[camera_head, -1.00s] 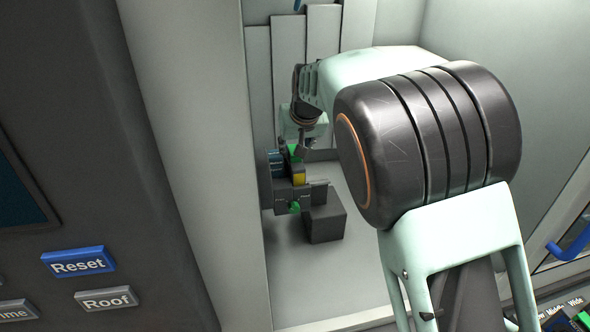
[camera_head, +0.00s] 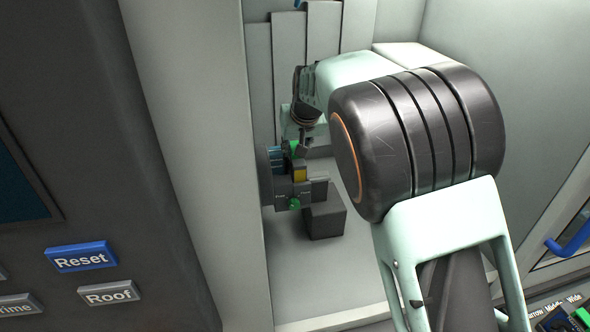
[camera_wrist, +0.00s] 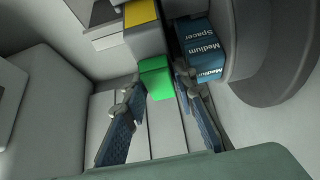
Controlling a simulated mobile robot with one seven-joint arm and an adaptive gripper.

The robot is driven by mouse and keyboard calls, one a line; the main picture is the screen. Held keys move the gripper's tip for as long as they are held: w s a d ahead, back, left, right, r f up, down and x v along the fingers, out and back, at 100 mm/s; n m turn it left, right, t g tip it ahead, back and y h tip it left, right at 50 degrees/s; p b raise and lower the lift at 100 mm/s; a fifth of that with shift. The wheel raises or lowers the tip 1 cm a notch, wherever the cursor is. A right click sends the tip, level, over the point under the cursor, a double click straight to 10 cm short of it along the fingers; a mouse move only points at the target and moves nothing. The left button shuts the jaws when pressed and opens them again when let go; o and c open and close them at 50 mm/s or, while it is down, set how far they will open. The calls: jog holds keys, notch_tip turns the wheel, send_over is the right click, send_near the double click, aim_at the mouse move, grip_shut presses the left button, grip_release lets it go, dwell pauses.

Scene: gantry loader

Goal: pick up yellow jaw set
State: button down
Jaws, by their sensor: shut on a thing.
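The yellow block (camera_head: 299,174) of the jaw set sits at the middle of a dark round fixture in the head view; it also shows at the top of the wrist view (camera_wrist: 143,13). A green block (camera_wrist: 155,78) lies directly below the yellow in the wrist view; it also shows above the yellow in the head view (camera_head: 293,148). My gripper (camera_wrist: 158,80) is shut on this green block, one finger on each side. Whether green and yellow are one piece I cannot tell. In the head view my gripper is small and partly hidden.
A blue block marked Medium Spacer (camera_wrist: 203,52) sits close beside my right finger. A second green block (camera_head: 294,204) and a dark box (camera_head: 324,218) are below the yellow. A light wall (camera_head: 190,150) stands left; open floor (camera_head: 330,285) lies in front.

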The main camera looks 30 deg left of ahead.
jog(key=shift+s+a+f, duration=0.1)
jog(key=shift+s+f, duration=0.05)
jog(key=shift+f, duration=0.1)
jog(key=shift+r, duration=0.3)
jog(key=r, duration=0.9)
jog(key=shift+w+a+r+b, duration=0.15)
jog(key=shift+w+r+b, duration=0.05)
jog(key=shift+b, duration=0.2)
jog(key=shift+r+p, duration=1.8)
jog(key=shift+r, duration=0.9)
